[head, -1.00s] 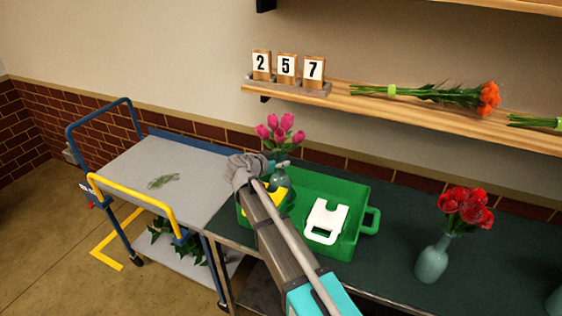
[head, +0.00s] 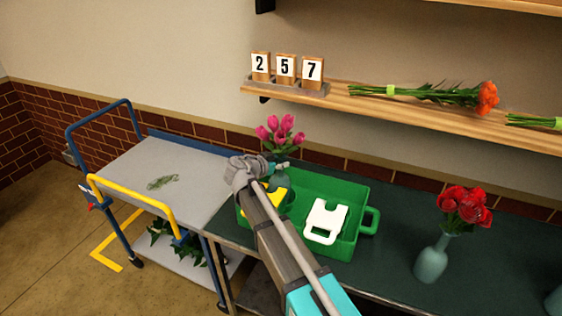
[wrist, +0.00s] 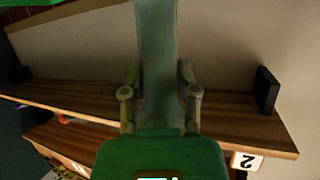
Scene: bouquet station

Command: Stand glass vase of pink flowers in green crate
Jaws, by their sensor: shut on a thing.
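The glass vase (head: 281,181) of pink flowers (head: 279,133) is upright at the left part of the green crate (head: 340,184). My gripper (head: 272,166) is shut on the vase's neck; my arm hides part of the crate's front left. In the wrist view the vase (wrist: 157,70) stands large between the fingers of my gripper (wrist: 160,95). Its base and whether it touches the crate floor are hidden from me. The crate also holds a yellow piece (head: 270,203) on the left and a white piece (head: 325,220) to the right.
A dark green table (head: 395,225) bears the crate and, to the right, a vase of red flowers (head: 432,258). A grey cart (head: 140,170) with yellow and blue rails stands at left. A wooden shelf (head: 420,112) with number blocks and orange flowers runs above.

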